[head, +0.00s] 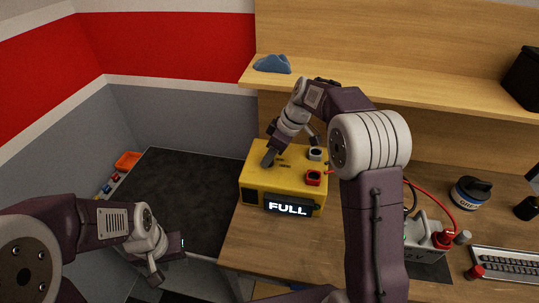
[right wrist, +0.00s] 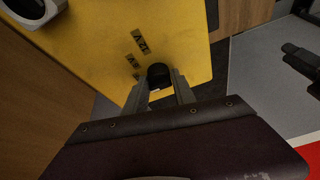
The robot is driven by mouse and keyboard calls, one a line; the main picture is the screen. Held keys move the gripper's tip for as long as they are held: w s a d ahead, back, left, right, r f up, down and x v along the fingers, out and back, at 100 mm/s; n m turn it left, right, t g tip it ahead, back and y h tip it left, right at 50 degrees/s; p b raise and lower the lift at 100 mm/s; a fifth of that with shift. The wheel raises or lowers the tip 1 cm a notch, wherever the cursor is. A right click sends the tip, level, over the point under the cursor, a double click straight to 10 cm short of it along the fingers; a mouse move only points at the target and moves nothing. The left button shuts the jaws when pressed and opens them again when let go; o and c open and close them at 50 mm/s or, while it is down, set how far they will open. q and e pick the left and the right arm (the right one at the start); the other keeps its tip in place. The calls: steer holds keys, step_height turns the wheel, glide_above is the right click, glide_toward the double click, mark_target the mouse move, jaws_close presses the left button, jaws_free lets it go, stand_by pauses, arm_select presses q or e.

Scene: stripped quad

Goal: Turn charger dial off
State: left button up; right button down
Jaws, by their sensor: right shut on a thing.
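The yellow charger (head: 253,180) stands on the wooden bench, with a lit display (head: 287,207) reading "FULL" on its front. In the right wrist view the charger's yellow top (right wrist: 168,50) shows dark labels, one reading "12V". A black dial (right wrist: 158,72) sits below the labels. My right gripper (head: 268,158) reaches down onto the charger's top; in the right wrist view its fingers (right wrist: 160,87) are shut on the dial, one on each side. My left gripper (head: 168,261) is away from the bench at lower left, apparently empty.
A grey battery (head: 427,262) with a red clamp (head: 443,239) stands right of my right arm. A labelled tub (head: 470,193) and a socket tray (head: 507,264) are further right. A blue cloth (head: 272,64) lies on the shelf above.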

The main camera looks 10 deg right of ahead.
steer(key=shift+r, duration=0.1)
steer(key=c, duration=1.1)
jaws_free()
steer(key=shift+d, duration=0.1)
steer(key=shift+o, duration=0.2)
steer(key=v, duration=0.5)
steer(key=shift+w, duration=0.15)
steer(key=s+d, duration=0.2)
steer(key=d, duration=0.1)
steer(key=s+d+b, duration=0.1)
steer(key=d, duration=0.3)
steer(key=s+d, duration=0.2)
steer(key=d, duration=0.1)
steer(key=shift+s+d+b, duration=0.35)
